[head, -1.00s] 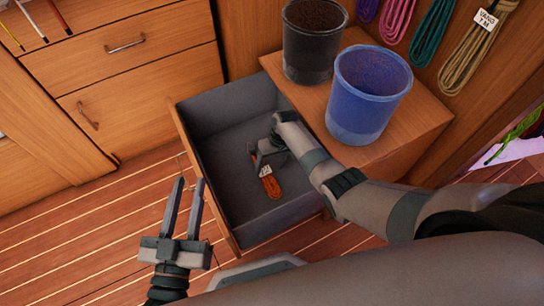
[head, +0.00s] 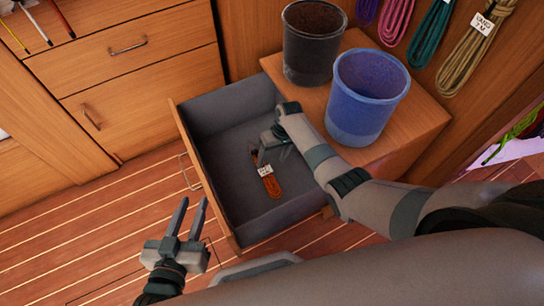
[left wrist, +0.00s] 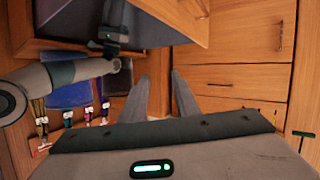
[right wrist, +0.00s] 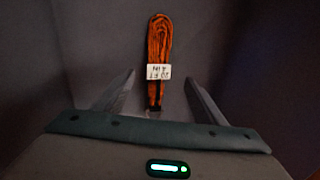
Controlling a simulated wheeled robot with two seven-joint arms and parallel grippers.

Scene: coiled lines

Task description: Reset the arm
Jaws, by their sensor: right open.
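An orange coiled line (head: 272,186) with a white tag lies on the floor of the open grey-lined drawer (head: 228,178). In the right wrist view the orange coil (right wrist: 160,40) lies ahead of the fingers, its tag and lower end towards the gap. My right gripper (head: 262,155) is inside the drawer above the tag end of the coil; its fingers (right wrist: 158,85) are apart with nothing gripped. My left gripper (head: 195,201) is outside the drawer, over the wooden floor, with its fingers apart and empty; they also show in the left wrist view (left wrist: 159,80).
A black bucket (head: 313,48) and a blue bucket (head: 364,105) stand on the cabinet top (head: 420,112) beside my right forearm. Several coiled lines, including a tan one (head: 465,50), hang behind. Closed drawers (head: 140,100) are at the left. Floor left of the open drawer is clear.

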